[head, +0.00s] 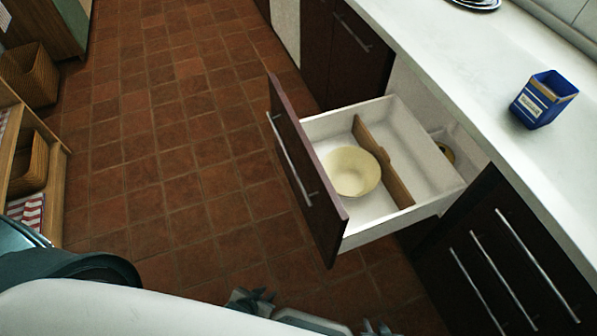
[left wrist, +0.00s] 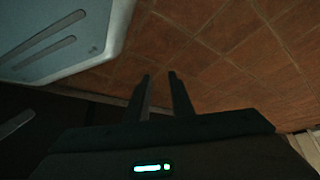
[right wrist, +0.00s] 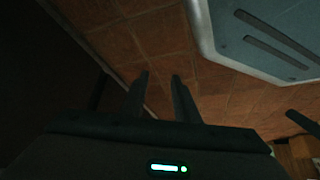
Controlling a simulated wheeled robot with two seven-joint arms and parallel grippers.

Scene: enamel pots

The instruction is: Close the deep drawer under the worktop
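The deep drawer (head: 312,185) under the white worktop (head: 455,70) stands pulled far out in the head view. It has a dark front with a silver bar handle (head: 290,157) and a white inside. A cream bowl (head: 352,172) sits in it beside a wooden divider (head: 384,165). My left gripper (head: 252,297) and right gripper (head: 375,328) are low at the bottom edge, apart from the drawer and handle. In the left wrist view (left wrist: 159,75) and right wrist view (right wrist: 161,75) the fingers are parted, with only floor between them.
A blue tin (head: 543,99) stands on the worktop. Dark cabinets with bar handles flank the drawer; the right-hand one (head: 470,225) is near it. Tiled floor (head: 165,150) is clear in front of the drawer. A wooden shelf with baskets (head: 30,165) stands at the left.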

